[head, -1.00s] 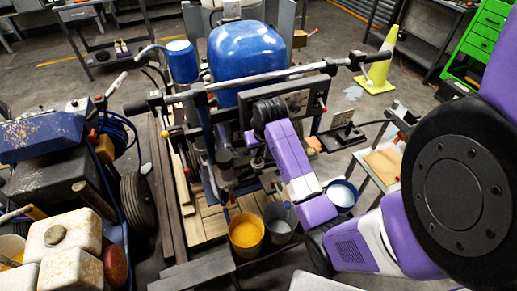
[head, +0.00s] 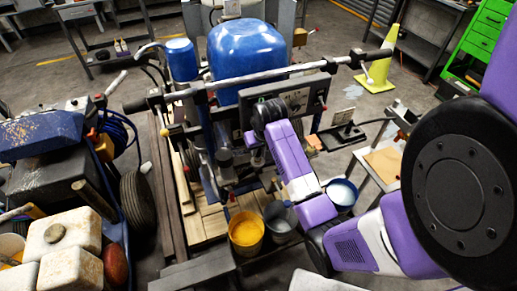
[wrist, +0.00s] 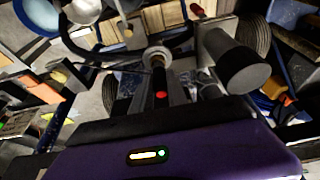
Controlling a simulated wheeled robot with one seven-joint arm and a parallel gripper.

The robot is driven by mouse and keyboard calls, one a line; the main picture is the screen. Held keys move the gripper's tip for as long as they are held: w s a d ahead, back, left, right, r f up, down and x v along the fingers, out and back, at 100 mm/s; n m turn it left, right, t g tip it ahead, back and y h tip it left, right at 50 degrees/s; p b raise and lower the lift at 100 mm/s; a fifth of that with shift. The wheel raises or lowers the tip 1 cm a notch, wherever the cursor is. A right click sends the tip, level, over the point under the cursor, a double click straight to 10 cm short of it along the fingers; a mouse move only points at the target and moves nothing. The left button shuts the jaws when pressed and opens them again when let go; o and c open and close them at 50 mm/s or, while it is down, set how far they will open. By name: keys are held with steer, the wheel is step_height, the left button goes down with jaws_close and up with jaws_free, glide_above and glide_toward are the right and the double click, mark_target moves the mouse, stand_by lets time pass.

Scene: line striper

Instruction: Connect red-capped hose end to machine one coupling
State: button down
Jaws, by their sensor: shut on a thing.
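My gripper shows in the wrist view (wrist: 160,85), shut on a dark, slim piece with a small red spot, which looks like the red-capped hose end (wrist: 160,95). A round pale metal ring or fitting (wrist: 157,56) lies just beyond it, in line with it; I cannot tell whether they touch or whether it is the coupling. In the head view my purple arm reaches down to the striper with the blue tank (head: 245,62), and my fingertips are hidden among its frame parts. The hose cannot be traced there, and no machine number is readable.
A yellow paint bucket (head: 246,232), a grey bucket (head: 281,222) and a blue-white bucket (head: 341,193) stand close below my arm. Another machine with a dark blue cover (head: 42,137) stands at left. A long handlebar (head: 275,75) crosses above the work area. A grey cylinder (wrist: 238,62) is close right in the wrist view.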

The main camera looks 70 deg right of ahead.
steer(key=shift+f, duration=0.35)
steer(key=c, duration=0.9)
jaws_free()
steer(key=shift+p+v, duration=0.55)
steer(key=shift+v, duration=2.95)
